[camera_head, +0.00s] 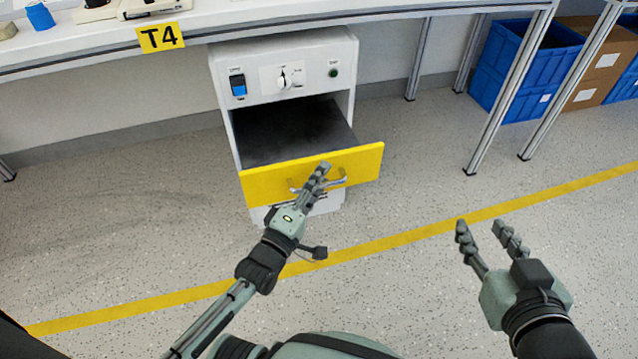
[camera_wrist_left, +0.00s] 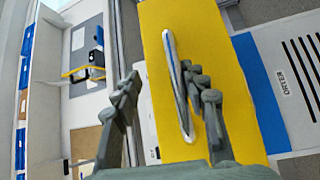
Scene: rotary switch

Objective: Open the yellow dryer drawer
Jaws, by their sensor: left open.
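The white dryer cabinet (camera_head: 282,47) stands under the table. Its yellow-fronted drawer (camera_head: 262,186) is pulled well out, showing a dark, empty-looking interior. A metal bar handle (camera_head: 335,183) is on the yellow front; the handle (camera_wrist_left: 170,48) also shows in the left wrist view. My left gripper (camera_head: 318,172) is at the drawer front, over the handle. In the left wrist view its fingers (camera_wrist_left: 161,74) are spread, with the handle between them, close to the right-hand finger. Contact cannot be told. My right gripper (camera_head: 480,226) is open and empty above the floor, apart from the drawer.
The cabinet's panel has a blue switch (camera_head: 238,85), a white rotary knob (camera_head: 284,79) and a dark button (camera_head: 333,72). A table leg (camera_head: 508,90) stands to the right. Blue crates (camera_head: 520,68) and brown boxes (camera_head: 597,75) are at the back right. Floor around the drawer is clear.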

